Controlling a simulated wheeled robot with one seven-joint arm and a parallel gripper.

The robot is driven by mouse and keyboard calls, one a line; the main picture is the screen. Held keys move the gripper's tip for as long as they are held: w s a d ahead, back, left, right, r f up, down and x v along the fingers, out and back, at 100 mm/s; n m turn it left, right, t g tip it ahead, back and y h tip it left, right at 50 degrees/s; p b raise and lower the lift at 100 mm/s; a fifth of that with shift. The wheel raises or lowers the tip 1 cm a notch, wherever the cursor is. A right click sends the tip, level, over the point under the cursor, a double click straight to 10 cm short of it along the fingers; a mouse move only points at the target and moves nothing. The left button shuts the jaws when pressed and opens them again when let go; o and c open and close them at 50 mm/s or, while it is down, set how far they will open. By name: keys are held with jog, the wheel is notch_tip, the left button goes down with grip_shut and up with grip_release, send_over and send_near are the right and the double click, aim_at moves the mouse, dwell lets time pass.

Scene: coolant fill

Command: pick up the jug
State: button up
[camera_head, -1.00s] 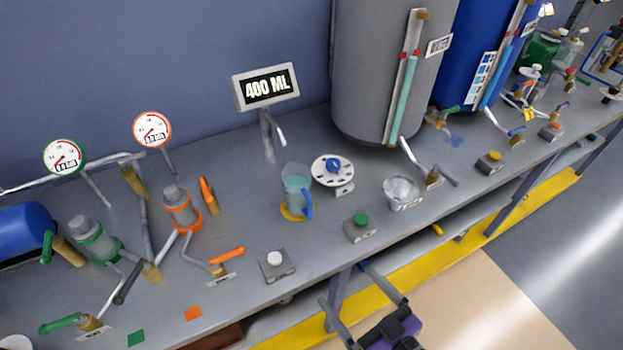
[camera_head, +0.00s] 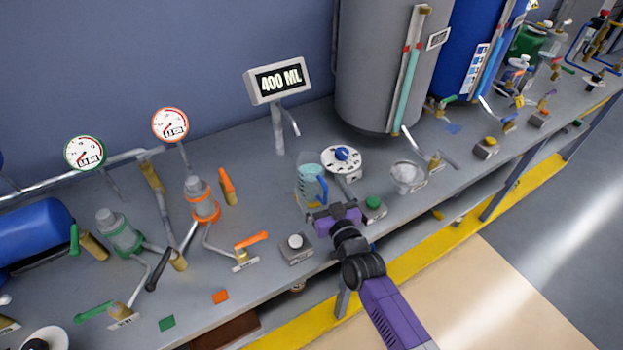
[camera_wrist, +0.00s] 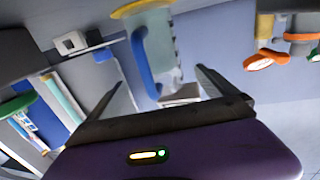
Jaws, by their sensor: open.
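The jug (camera_head: 308,172) is clear with a blue handle and holds a pale teal liquid. It stands upright on the bench below the display reading 400 ML. My gripper (camera_head: 318,207) is just in front of it at the bench edge and hides its lower part. In the wrist view the jug (camera_wrist: 163,52) appears upside down, with its blue handle (camera_wrist: 141,62) toward the gap between the fingers. My gripper (camera_wrist: 155,88) is open, with its fingers spread and nothing between them.
A green button box (camera_head: 373,208) stands close to the right of my gripper, and a white button box (camera_head: 296,248) to the left. A dial (camera_head: 341,160) is behind the jug on the right. A funnel cup (camera_head: 407,177) stands further right.

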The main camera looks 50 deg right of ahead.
aim_at(315, 167)
jog(key=x, duration=0.5)
jog(key=shift+w+f, duration=0.1)
jog(key=shift+f, duration=0.2)
jog(key=c, duration=2)
jog(key=shift+r, duration=0.15)
jog(key=shift+c, duration=0.5)
jog(key=shift+r, duration=0.1)
notch_tip(315, 167, up, 6)
jog(key=p, duration=0.6)
jog(key=shift+r, duration=0.15)
jog(key=shift+d+r+b, duration=0.1)
jog(key=shift+d+b, duration=0.1)
jog(key=shift+b, duration=0.15)
jog(key=shift+r, duration=0.35)
notch_tip(315, 167, up, 13)
jog(key=shift+a+f, duration=0.15)
jog(key=shift+f, duration=0.05)
